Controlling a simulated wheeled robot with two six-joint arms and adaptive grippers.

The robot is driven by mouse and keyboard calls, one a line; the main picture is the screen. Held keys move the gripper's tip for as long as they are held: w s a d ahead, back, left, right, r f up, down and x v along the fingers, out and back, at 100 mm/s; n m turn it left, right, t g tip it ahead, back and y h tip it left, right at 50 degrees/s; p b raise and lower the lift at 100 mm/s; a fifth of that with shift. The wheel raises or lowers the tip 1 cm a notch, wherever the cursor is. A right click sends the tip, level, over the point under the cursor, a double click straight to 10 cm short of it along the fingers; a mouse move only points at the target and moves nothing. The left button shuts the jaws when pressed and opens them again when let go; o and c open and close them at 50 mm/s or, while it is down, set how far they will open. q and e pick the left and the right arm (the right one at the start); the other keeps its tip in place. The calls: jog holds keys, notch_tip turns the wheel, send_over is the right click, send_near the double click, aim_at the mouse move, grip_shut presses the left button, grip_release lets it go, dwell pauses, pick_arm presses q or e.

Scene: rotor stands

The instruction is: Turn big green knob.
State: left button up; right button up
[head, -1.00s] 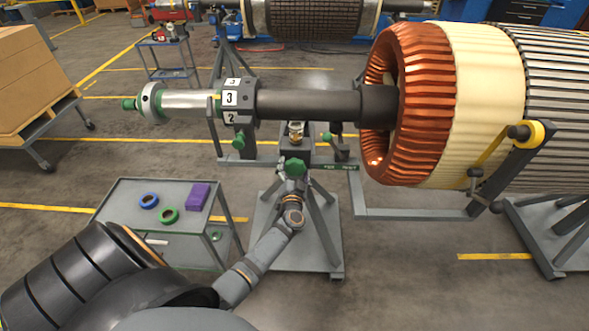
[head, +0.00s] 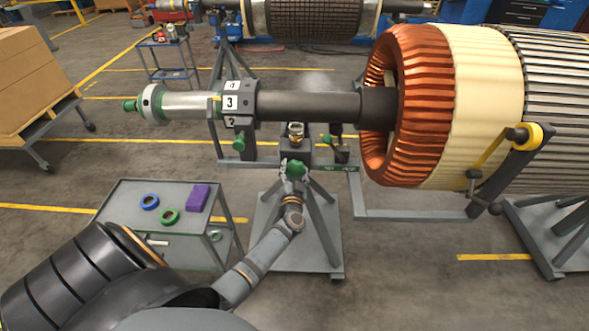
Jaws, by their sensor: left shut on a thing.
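The big green knob (head: 296,169) is on the front of the grey rotor stand (head: 268,235), below the dark shaft (head: 308,105). My left arm reaches up to it from the lower left. My left gripper (head: 292,176) is shut on the knob from below, and its fingers are small and partly hidden there. A numbered collar (head: 239,101) on the shaft shows a 3 facing me. My right gripper is not in view.
A grey cart (head: 130,206) at the lower left carries a blue ring (head: 149,202), a green ring (head: 169,216) and a purple block (head: 198,197). A copper-wound rotor (head: 412,105) fills the right. A smaller green knob (head: 239,144) sits under the collar.

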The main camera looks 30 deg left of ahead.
pick_arm(q)
jog(key=n+p, duration=0.1)
jog(key=n, duration=0.6)
jog(key=shift+d+p, duration=0.1)
jog(key=shift+p, duration=0.3)
jog(key=n, duration=0.4)
jog(key=shift+w+n, duration=0.1)
jog(key=shift+n, duration=0.2)
jog(key=n, duration=0.4)
jog(key=shift+n, duration=0.3)
jog(key=n+b, duration=0.1)
jog(key=n, duration=0.3)
jog(key=shift+d, duration=0.1)
jog(key=n+b, duration=0.1)
jog(key=n, duration=0.4)
jog(key=shift+b, duration=0.4)
jog(key=n+b, duration=0.1)
jog(key=n, duration=0.3)
jog(key=shift+n+b, duration=0.3)
jog(key=shift+b, duration=0.1)
jog(key=shift+r+n+b, duration=0.15)
jog(key=shift+n+b, duration=0.75)
jog(key=shift+n, duration=1.4)
